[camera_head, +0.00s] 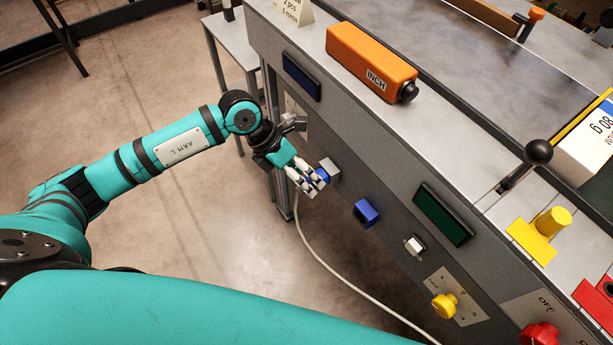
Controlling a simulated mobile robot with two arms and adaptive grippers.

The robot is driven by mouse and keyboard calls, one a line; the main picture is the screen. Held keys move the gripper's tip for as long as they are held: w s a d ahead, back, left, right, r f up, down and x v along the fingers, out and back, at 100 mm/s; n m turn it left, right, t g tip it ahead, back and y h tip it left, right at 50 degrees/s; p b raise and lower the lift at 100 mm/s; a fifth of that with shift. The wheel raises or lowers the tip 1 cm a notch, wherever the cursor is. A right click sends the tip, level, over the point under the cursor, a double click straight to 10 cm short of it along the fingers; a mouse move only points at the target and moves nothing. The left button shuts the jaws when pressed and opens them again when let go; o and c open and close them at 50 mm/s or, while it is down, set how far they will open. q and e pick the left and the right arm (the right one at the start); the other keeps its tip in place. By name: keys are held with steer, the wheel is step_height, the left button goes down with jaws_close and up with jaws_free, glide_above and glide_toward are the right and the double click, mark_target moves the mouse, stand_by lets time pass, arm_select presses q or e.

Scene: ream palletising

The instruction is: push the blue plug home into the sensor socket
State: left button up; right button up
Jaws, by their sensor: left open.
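My left gripper (311,185) reaches in from the left to the front panel of the machine. Its white fingers are open, close around or beside a small blue plug (323,175); I cannot tell whether they touch it. The plug is partly hidden by the fingers and sits against a grey box-like socket (331,166) on the panel. How deep the plug is in the socket cannot be told. A white cable (318,257) hangs below the gripper and runs down to the lower right. My right gripper is not in view.
Right along the panel are a blue block (366,212), a white switch (415,245), a yellow knob (444,305) and a red knob (540,335). Dark displays sit above. An orange INCH box (371,62) lies on top. The floor at left is clear.

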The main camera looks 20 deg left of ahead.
arm_select(q)
steer(key=shift+d+f, duration=0.35)
steer(key=shift+f, duration=0.35)
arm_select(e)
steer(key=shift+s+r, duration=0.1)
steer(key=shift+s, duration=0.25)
arm_select(q)
steer(key=shift+c, duration=0.3)
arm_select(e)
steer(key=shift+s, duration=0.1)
arm_select(q)
jaws_close()
steer(key=shift+w, duration=0.1)
steer(key=shift+s+a, duration=0.5)
steer(key=shift+s, duration=0.2)
steer(key=shift+s+a, duration=0.5)
steer(key=shift+s, duration=0.15)
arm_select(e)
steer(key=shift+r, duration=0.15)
